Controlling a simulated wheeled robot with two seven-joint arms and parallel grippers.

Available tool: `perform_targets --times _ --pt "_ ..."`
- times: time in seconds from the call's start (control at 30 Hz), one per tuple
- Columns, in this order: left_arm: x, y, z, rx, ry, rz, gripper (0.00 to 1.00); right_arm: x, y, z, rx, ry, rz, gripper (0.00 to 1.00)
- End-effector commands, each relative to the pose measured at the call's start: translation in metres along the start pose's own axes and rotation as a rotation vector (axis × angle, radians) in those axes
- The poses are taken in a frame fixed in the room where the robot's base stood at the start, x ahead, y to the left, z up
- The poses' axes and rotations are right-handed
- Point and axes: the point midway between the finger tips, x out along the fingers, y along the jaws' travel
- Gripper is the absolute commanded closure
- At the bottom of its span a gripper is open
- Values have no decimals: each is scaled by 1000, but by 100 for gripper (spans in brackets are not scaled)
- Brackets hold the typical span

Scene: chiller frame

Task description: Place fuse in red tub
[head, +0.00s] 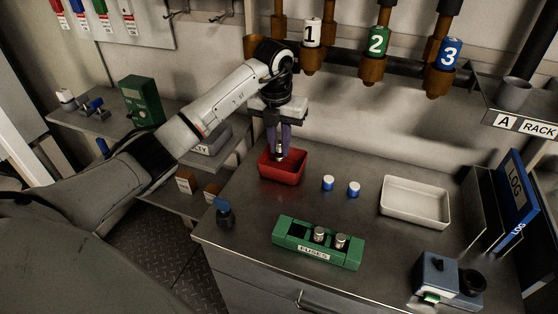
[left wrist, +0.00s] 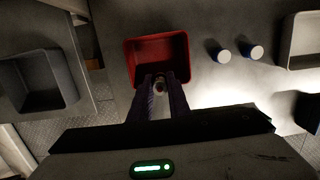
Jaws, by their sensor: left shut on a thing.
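The red tub (head: 283,176) stands on the grey counter, left of two small blue-and-white caps. My left gripper (head: 279,150) points down over the tub. Its purple fingers are shut on a small metallic fuse (head: 279,154), whose lower end shows between the fingertips. In the left wrist view the fuse (left wrist: 159,83) shows end-on between the fingers, over the near part of the red tub (left wrist: 157,47). I cannot tell how far above the tub floor it is. A green fuse holder (head: 317,243) marked FUSES holds two more metallic fuses. My right gripper is not in view.
Two blue-and-white caps (head: 341,186) stand right of the tub, and a white tray (head: 415,201) lies farther right. A dark bottle with a blue top (head: 225,212) is near the left edge. A blue device (head: 439,275) stands front right. Numbered fittings hang above the back.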

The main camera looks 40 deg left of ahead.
Motion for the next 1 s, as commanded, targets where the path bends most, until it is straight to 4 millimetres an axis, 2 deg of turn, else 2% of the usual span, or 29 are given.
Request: perform_targets --times 0.03,0.27,0.5,0.9,0.93,1.0 --pt "14 0 -6 2 12 3 100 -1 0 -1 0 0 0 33" --pt "31 1 -7 0 7 2 100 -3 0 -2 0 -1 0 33" --pt "61 0 -12 0 10 2 100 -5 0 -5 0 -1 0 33" --pt "68 1 -12 1 6 3 100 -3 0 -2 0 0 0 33" --pt "67 1 -12 1 6 3 79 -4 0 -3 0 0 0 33" --pt "66 1 -12 1 6 3 67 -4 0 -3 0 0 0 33"
